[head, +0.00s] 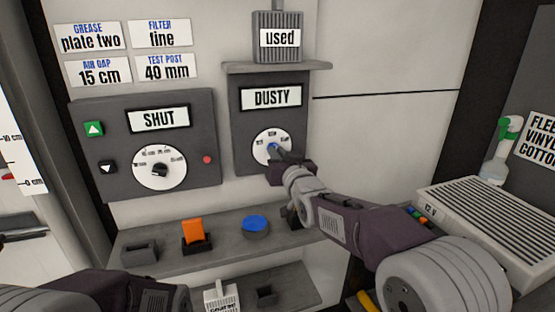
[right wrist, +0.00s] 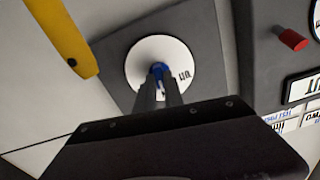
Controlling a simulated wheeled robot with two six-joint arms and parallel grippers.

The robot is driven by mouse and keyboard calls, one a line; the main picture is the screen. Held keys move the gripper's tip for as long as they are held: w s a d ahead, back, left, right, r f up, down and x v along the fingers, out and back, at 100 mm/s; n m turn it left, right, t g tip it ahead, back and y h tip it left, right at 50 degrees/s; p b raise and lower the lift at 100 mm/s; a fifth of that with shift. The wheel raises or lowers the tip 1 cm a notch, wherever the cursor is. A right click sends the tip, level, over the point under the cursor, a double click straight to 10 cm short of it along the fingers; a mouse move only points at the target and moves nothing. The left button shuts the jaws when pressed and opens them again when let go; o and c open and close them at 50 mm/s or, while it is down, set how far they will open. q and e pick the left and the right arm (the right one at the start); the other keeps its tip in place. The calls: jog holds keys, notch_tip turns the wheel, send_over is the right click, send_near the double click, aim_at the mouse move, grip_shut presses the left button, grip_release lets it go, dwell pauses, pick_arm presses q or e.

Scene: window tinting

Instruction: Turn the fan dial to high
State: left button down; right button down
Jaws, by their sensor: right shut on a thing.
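The fan dial (head: 262,157) is a white round face on the grey panel marked "DUSTY" (head: 242,122). Its small blue knob (head: 272,147) shows at the tip of my right gripper (head: 279,152). In the right wrist view the white dial face (right wrist: 177,55) is partly covered by my fingers. The right gripper (right wrist: 158,88) is shut on the blue knob (right wrist: 158,70) there. The dial's small markings are too blurred or hidden to read. Part of my left arm shows at the bottom left of the head view, but its gripper is out of view.
Left of the fan panel is a panel marked "SHUT" (head: 145,160) with another dial and a red button (head: 207,160). A shelf (head: 215,247) below holds an orange piece (head: 193,231) and a blue disc (head: 256,223).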

jog(key=shift+d+f+m+b, duration=0.15)
jog(key=shift+m+b, duration=0.7)
jog(key=shift+m, duration=1.7)
jog(key=shift+a+f+m+b, duration=0.1)
jog(key=shift+m+b, duration=0.7)
jog(key=shift+m, duration=1.75)
jog(key=c, duration=1.4)
grip_release()
jog(key=shift+c, duration=0.2)
jog(key=shift+r, duration=0.1)
jog(key=v, duration=0.9)
jog(key=shift+b, duration=0.3)
